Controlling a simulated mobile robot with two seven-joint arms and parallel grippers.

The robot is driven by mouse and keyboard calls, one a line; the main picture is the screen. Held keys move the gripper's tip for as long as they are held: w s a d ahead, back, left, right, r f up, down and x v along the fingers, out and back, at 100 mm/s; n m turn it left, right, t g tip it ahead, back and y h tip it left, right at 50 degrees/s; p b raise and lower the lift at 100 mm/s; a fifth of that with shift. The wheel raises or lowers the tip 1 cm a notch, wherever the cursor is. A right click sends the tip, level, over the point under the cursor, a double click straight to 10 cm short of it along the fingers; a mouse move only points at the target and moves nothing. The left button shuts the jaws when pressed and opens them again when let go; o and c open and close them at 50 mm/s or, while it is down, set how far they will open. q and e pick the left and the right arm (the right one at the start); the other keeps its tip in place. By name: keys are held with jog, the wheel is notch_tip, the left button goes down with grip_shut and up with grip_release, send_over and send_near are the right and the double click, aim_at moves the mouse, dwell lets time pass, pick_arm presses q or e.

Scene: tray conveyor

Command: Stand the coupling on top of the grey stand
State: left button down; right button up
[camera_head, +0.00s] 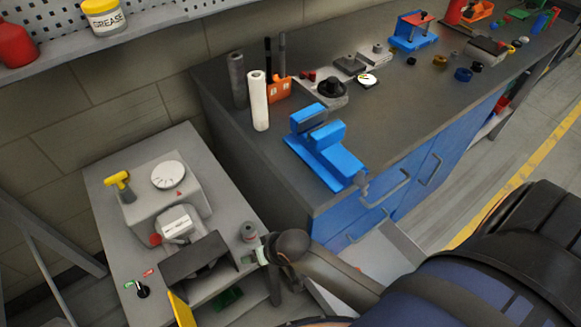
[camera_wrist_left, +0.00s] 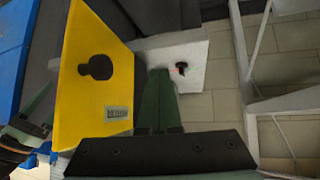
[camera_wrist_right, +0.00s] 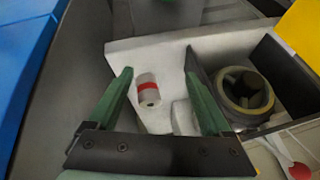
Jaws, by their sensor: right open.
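The coupling (camera_head: 249,231), a small grey cylinder with a red band, appears to stand upright at the front right corner of the grey table. In the right wrist view the coupling (camera_wrist_right: 148,90) lies between the fingers, apart from both. My right gripper (camera_head: 265,255) is open beside the table corner; its fingers (camera_wrist_right: 155,85) spread around the coupling without gripping. I cannot tell for certain which piece is the grey stand.
A hollow round part (camera_wrist_right: 245,92) sits between dark walls right of the coupling. A pale block (camera_wrist_right: 185,117) is partly hidden by my right finger. The grey table (camera_head: 112,215) carries a boxy unit with a white dial (camera_head: 168,175).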

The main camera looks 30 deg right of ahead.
jog(key=s+d+r+n+t, duration=0.1)
jog(key=s+d+n+t, duration=0.2)
jog(key=s, duration=0.5)
jog(key=shift+s+d+r+n+t, duration=0.25)
jog(key=shift+s+d+n+t, duration=0.15)
jog(key=shift+n+t, duration=0.1)
jog(key=shift+a, duration=0.1)
